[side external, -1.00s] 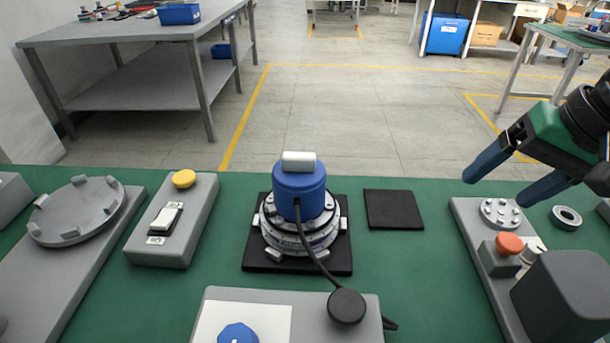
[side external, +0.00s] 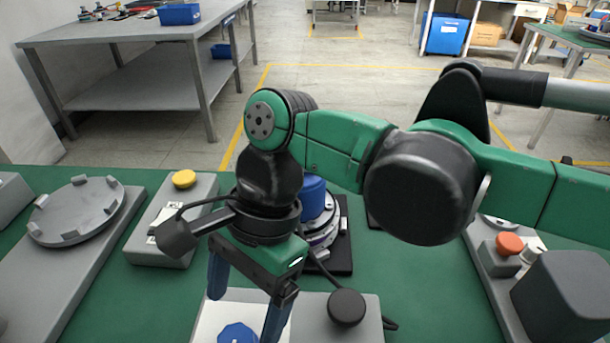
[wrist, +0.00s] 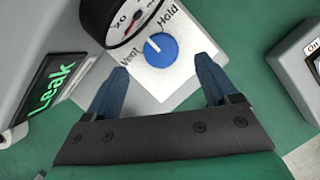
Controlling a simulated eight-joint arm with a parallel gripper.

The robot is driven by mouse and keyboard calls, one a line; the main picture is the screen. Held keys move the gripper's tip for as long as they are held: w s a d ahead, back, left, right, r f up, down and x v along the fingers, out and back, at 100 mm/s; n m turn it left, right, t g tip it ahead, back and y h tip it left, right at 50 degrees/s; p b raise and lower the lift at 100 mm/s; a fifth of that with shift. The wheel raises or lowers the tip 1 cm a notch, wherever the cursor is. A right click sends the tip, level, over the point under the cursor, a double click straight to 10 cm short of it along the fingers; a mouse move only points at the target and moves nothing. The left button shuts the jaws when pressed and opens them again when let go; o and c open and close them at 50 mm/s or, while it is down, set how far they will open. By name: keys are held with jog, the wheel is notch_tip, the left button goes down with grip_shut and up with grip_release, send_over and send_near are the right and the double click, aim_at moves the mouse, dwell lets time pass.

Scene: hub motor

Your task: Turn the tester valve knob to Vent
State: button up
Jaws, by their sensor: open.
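The blue valve knob (wrist: 162,52) sits on a white panel (wrist: 180,88) of the tester in the wrist view. Its white mark points up-left, between the printed words "Vent" on the left and "Hold" on the upper right. In the side view the knob (side external: 237,334) is at the bottom edge, partly cut off. My gripper (side external: 244,312) points down over the tester, with its blue fingers apart. In the wrist view my open gripper (wrist: 160,62) has a finger on each side of the knob, with gaps between; contact is not visible.
A round gauge (wrist: 122,18) and a lit green "Leak" display (wrist: 55,90) adjoin the knob. The blue-capped motor (side external: 313,198) stands behind my arm. A black round plug (side external: 346,307) lies on the tester. A yellow-button box (side external: 183,180) is left.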

aim_at(238, 337)
jog(key=shift+x, duration=2.25)
jog(key=shift+w, duration=0.1)
grip_shut()
